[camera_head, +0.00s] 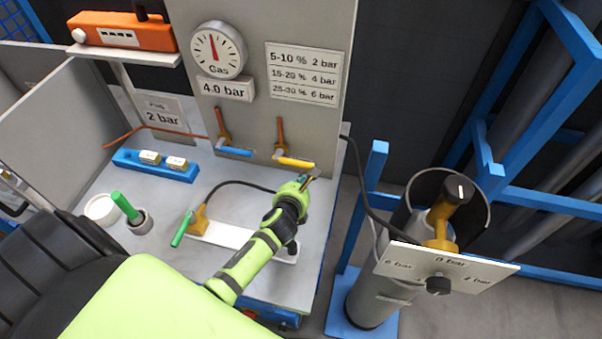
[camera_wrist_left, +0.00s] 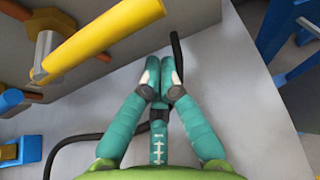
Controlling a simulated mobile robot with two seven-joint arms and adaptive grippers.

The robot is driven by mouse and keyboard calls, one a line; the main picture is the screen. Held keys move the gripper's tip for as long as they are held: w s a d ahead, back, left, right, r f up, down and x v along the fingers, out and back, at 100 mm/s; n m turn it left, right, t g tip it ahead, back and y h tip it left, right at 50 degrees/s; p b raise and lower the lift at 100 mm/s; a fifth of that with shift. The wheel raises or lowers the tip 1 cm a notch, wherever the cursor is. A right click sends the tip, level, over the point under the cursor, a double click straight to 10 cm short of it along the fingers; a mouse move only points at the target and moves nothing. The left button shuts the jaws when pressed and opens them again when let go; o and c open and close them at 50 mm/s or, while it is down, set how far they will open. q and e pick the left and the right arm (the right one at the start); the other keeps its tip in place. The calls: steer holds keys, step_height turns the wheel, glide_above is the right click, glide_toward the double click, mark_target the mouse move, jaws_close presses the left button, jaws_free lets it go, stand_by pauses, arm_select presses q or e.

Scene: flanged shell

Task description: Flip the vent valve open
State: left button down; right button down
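Two small lever valves stick out low on the grey panel: one with a blue handle (camera_head: 235,151), one with a yellow handle (camera_head: 295,162). No label shows which is the vent valve. My left gripper (camera_head: 309,178) is just in front of and below the yellow handle, apart from it. In the left wrist view, the yellow handle (camera_wrist_left: 105,38) lies large at upper left, beside the fingertips. The teal fingers (camera_wrist_left: 162,78) are drawn together with nothing visible between them. A green-handled valve (camera_head: 183,229) stands on the table. My right gripper is out of view.
A gauge (camera_head: 218,48) labelled Gas and pressure signs are on the panel. A black hose (camera_head: 240,184) runs across the table to behind my gripper. A cylinder with a pressure dial plate (camera_head: 445,265) and blue frames stand at right.

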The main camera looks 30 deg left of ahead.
arm_select(q)
steer(key=r+p, duration=0.2)
steer(key=shift+w+r+p, duration=0.3)
steer(key=shift+w+p, duration=0.05)
steer(key=shift+p, duration=0.05)
steer(key=shift+s+r+p, duration=0.3)
steer(key=shift+r, duration=0.15)
steer(key=shift+w+f, duration=0.1)
steer(key=shift+w, duration=0.1)
